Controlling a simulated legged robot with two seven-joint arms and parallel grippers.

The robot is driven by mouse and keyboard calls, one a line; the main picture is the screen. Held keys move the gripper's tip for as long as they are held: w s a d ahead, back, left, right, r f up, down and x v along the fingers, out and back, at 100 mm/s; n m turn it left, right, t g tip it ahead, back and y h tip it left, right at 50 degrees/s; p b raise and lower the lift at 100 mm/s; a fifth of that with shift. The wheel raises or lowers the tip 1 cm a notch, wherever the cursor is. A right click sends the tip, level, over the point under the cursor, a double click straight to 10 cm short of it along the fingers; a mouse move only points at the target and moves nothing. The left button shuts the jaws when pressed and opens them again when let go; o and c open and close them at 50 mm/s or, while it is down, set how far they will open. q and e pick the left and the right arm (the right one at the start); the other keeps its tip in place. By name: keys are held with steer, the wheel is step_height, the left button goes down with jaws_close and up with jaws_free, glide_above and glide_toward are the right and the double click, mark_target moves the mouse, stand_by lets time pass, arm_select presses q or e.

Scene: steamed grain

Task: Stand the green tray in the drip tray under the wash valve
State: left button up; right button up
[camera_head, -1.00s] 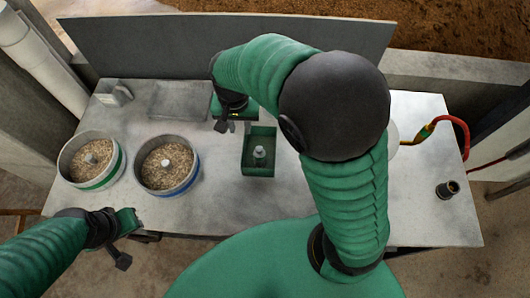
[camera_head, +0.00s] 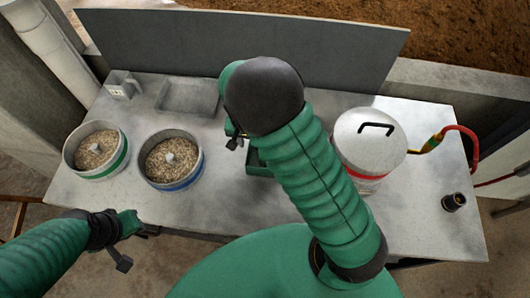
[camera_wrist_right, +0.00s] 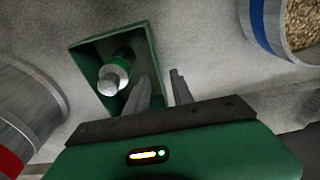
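The green tray (camera_head: 257,169) is on the table, partly hidden behind my right arm. In the right wrist view the tray (camera_wrist_right: 141,45) is an open box holding a small upright thing with a pale rounded top (camera_wrist_right: 109,82) and a green band. In the head view the right gripper (camera_head: 236,141) is mostly hidden. A shallow grey tray (camera_head: 187,96), possibly the drip tray, is at the back. My left gripper (camera_head: 130,222) is at the front left edge, fingers unclear.
Two round grain containers stand at left, green-banded (camera_head: 96,151) and blue-banded (camera_head: 172,160). A lidded white pot (camera_head: 370,135) with a red band is right of my arm. A grey fixture (camera_head: 122,86), a red hose (camera_head: 466,136) and a black cup (camera_head: 454,202) are near the edges.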

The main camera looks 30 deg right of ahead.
steer(key=f, duration=0.2)
steer(key=shift+w+d+f, duration=0.15)
steer(key=shift+w+f, duration=0.15)
steer(key=shift+f, duration=0.05)
steer(key=shift+s+r, duration=0.1)
jaws_close()
stand_by(0.9)
